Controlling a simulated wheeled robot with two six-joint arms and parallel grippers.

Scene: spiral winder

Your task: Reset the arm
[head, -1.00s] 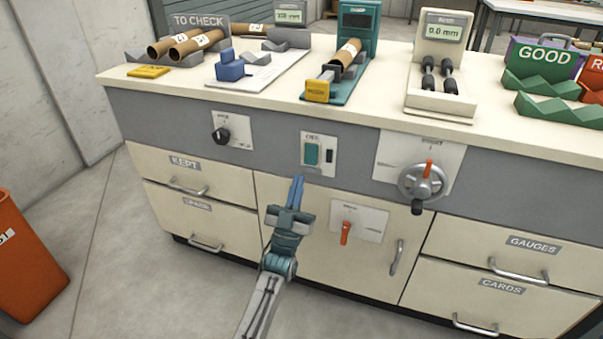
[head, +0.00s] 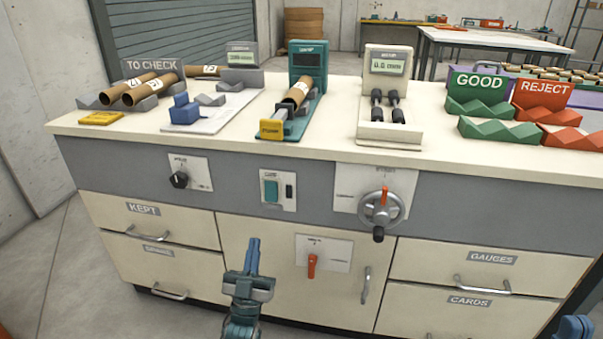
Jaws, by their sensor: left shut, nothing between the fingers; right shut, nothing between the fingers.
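My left gripper (head: 253,257) is shut and empty. A cardboard tube (head: 297,92) lies in the teal fixture (head: 290,133) on the worktop.
Tubes (head: 150,88) lie in the TO CHECK rack (head: 92,101) at the left. Green GOOD (head: 490,128) and red REJECT (head: 568,140) racks at the right look empty. The black knob (head: 179,180), green switch (head: 271,190) and drawer handles (head: 168,292) stick out from the cabinet front.

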